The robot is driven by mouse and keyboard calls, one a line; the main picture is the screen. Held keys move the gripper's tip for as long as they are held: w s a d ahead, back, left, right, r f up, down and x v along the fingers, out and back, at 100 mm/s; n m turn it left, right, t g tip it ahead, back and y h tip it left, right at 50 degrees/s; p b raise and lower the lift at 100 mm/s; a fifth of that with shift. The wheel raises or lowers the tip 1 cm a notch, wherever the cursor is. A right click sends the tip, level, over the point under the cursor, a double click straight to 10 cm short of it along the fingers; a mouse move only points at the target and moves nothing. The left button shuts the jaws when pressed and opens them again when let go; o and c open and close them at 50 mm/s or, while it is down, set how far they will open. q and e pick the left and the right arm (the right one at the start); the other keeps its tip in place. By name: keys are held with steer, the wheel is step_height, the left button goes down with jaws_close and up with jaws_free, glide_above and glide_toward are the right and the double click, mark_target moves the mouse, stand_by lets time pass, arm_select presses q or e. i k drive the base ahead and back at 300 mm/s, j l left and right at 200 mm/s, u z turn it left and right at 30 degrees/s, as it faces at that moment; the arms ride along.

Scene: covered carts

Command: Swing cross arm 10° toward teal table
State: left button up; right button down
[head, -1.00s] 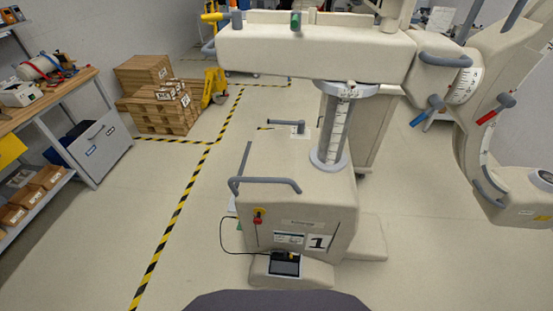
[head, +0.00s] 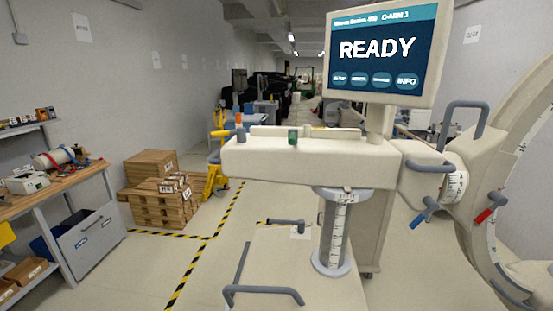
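A cream C-arm machine stands in front of me in the head view. Its horizontal cross arm (head: 300,162) sits on a vertical column (head: 336,230) with a scale, above the base (head: 262,275). At the cross arm's right end is a pivot (head: 455,186) with a blue lever (head: 424,214) and a red lever (head: 487,214). The curved C (head: 527,135) runs off the right edge. A screen (head: 382,48) above reads READY. I see no teal table. Neither of my grippers is in view.
A workbench (head: 60,188) with a drawer cabinet stands at the left. Boxes on a pallet (head: 160,205) and a yellow pallet jack (head: 214,180) are behind it. Yellow-black tape (head: 203,255) marks the floor. The floor left of the machine is clear.

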mark_target(335, 157)
steer(key=i+j, duration=0.1)
steer(key=j, duration=0.4)
steer(key=i+j+z, duration=0.15)
steer(key=j, duration=0.3)
steer(key=i+j, duration=0.1)
steer(key=j, duration=0.4)
steer(key=j+z, duration=0.3)
steer(key=j, duration=0.2)
steer(key=j+z, duration=0.25)
steer(key=j, duration=0.3)
